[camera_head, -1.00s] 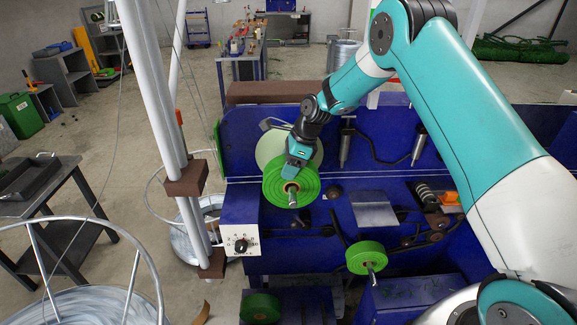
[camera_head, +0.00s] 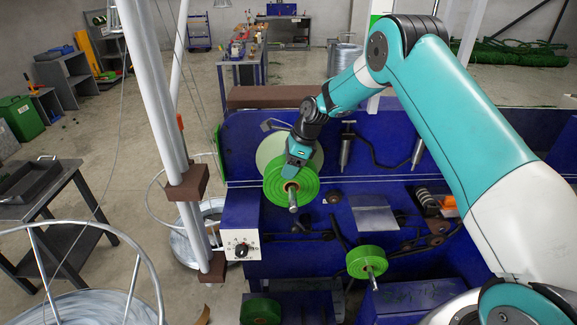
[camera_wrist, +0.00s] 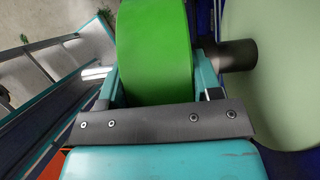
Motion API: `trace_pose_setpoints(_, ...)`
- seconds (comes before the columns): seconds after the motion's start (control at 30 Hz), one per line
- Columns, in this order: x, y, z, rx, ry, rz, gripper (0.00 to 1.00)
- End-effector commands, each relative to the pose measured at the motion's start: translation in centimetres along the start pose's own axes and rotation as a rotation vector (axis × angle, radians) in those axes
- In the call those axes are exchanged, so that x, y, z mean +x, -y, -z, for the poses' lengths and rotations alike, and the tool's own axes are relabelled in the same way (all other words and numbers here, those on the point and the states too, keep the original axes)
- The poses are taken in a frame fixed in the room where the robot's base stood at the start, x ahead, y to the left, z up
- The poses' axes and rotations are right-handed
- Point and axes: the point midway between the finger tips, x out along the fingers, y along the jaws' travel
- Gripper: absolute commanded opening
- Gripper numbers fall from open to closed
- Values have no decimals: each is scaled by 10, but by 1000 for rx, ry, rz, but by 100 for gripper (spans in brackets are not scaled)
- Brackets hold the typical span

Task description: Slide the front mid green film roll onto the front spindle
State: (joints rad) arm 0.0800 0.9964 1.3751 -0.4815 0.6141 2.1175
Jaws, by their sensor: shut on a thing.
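My gripper (camera_head: 292,172) is shut on a green film roll (camera_head: 284,186), pinching its rim from above. The roll is around the front spindle (camera_head: 292,198), whose metal tip sticks out of its hub toward me. A large pale disc (camera_head: 267,150) stands behind the roll. In the wrist view, the roll (camera_wrist: 153,45) fills the space between my fingers. The spindle's bright tip (camera_wrist: 95,73) shows on its left and a dark shaft (camera_wrist: 238,56) on its right, leaving a gap to the pale disc (camera_wrist: 275,60).
A second green roll (camera_head: 360,261) sits on a lower spindle at right. Another green roll (camera_head: 260,309) lies low at the front. The blue machine panel (camera_head: 240,130) stands behind, a control box (camera_head: 241,246) at left, and white poles (camera_head: 150,90) farther left.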

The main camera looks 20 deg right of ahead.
Motion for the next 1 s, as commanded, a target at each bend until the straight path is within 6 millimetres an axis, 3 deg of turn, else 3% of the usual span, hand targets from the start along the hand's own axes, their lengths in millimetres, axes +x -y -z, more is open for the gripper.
trace_pose_setpoints(0.67,-1,16,-1,-1,2,3,0)
trace_pose_setpoints(0.7,-1,16,-1,-1,2,3,68)
trace_pose_setpoints(0.8,-1,15,0,-1,1,2,88)
trace_pose_setpoints(1.0,1,14,1,1,-1,-2,88)
